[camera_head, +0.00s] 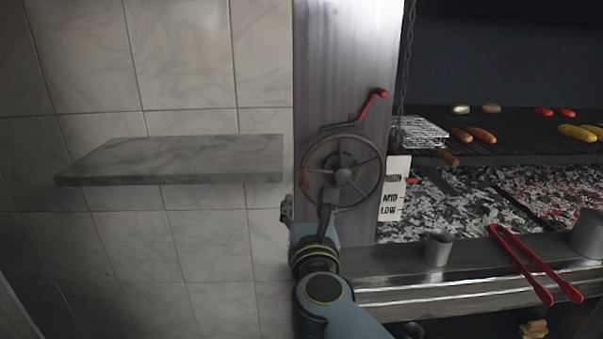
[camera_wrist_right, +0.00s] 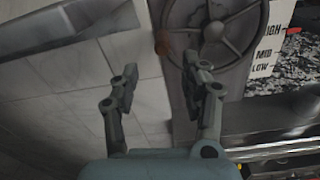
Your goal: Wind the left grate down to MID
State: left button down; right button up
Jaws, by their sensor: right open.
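A red pointer (camera_wrist_right: 293,31) is level with HIGH. The dark grate (camera_head: 520,150) is above the coals. My right gripper (camera_head: 308,208) is open and empty, just below the knob and the wheel's lower left. My left gripper is out of view.
A red-handled crank (camera_head: 372,106) sticks out above the wheel. A marble shelf (camera_head: 175,160) juts from the tiled wall at left. A metal cup (camera_head: 438,247) and red tongs (camera_head: 525,262) are on the front ledge. Food and a wire basket (camera_head: 420,132) are at the grate.

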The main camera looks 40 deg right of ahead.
aim_at(304, 181)
jog(key=x, duration=1)
jog(key=shift+w+d, duration=0.1)
jog(key=shift+d, duration=0.15)
grip_shut()
